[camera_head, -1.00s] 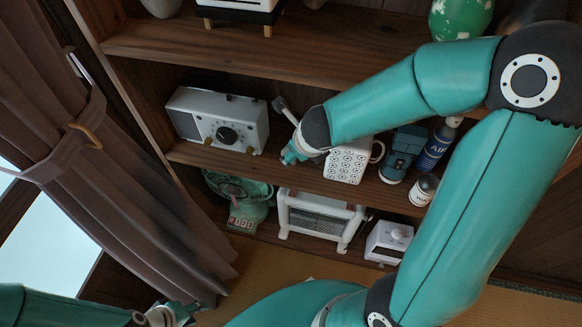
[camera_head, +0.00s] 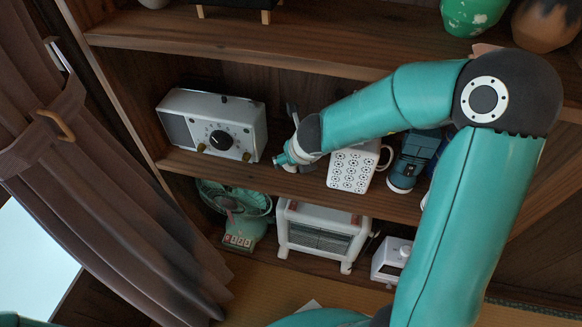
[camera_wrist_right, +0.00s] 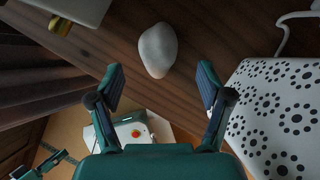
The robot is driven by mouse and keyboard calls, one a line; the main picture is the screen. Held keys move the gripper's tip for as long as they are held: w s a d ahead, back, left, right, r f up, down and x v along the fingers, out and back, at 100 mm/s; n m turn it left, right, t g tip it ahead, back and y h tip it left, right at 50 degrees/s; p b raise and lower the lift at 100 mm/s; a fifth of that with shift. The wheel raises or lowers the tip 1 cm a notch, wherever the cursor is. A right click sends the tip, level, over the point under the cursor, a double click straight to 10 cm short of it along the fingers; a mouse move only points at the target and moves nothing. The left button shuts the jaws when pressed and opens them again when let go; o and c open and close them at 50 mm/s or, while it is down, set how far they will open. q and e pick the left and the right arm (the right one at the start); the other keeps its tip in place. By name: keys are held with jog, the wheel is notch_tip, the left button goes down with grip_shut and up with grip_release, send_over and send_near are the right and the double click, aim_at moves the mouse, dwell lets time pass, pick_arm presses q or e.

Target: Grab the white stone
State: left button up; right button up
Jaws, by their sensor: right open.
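The white stone (camera_wrist_right: 157,50) is a smooth, pale oval on the brown wooden shelf in the right wrist view. It lies just beyond the fingertips of my right gripper (camera_wrist_right: 161,82), roughly centred between them. The gripper is open with nothing between its fingers. In the head view my right gripper (camera_head: 284,158) is at the middle shelf, between the radio and the dotted mug. I cannot make out the stone clearly there. A small teal and silver part, apparently my left gripper (camera_wrist_right: 38,166), shows at the lower left of the wrist view, too small to read its fingers.
A white radio (camera_head: 212,124) stands left of my right gripper. A white dotted mug (camera_head: 352,170) stands close on its right, with a blue device (camera_head: 411,158) beyond. A curtain (camera_head: 90,190) hangs left.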

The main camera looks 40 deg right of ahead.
jog(key=b+x, duration=0.2)
jog(key=x, duration=0.2)
jog(key=shift+w+f, duration=0.15)
jog(key=shift+f, duration=0.15)
jog(key=shift+w+d+f+b, duration=0.1)
jog(key=shift+w+f+b, duration=0.15)
jog(key=shift+b, duration=0.1)
jog(key=c, duration=1.3)
jog(key=shift+r, duration=0.2)
